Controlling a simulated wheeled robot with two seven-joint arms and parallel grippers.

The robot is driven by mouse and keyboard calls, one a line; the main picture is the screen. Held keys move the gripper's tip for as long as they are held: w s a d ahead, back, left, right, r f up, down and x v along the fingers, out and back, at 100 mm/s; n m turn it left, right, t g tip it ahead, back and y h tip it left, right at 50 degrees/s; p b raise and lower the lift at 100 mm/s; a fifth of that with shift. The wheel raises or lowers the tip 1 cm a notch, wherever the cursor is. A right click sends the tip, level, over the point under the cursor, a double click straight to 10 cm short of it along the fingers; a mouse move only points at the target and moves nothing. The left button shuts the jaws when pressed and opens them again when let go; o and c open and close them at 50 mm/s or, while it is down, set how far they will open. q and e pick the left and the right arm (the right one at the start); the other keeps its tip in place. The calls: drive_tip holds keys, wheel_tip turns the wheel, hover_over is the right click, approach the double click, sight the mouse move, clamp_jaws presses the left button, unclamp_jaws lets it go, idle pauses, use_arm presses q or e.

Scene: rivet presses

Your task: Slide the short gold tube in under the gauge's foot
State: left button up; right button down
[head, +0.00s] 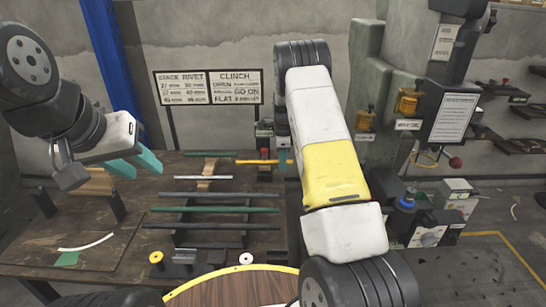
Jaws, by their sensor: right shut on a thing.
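A gold-orange tube (250,162) lies level at the back of the bench, its right end reaching toward my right gripper. My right gripper (283,159) shows only as a sliver of teal finger beside my own arm, which hides the rest; it is shut on the tube. A small upright device with red parts (264,131), which looks like the gauge, stands at the tube's middle. Its foot is too small to make out, so I cannot tell whether the tube is under it. My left gripper (136,163) is open and empty, above the bench's left side.
Grey (210,193), green (220,209) and dark (205,226) tubes lie across supports on the workbench (120,257). A white curved strip (88,244) lies at the left. A yellow ring (156,257) and a white ring (246,258) sit at the front. Machines stand at the right.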

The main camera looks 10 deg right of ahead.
idle(0.5)
drive_tip(key=c, duration=1.3)
unclamp_jaws()
drive_tip(key=shift+r, duration=3.9)
drive_tip(key=shift+r, duration=0.1)
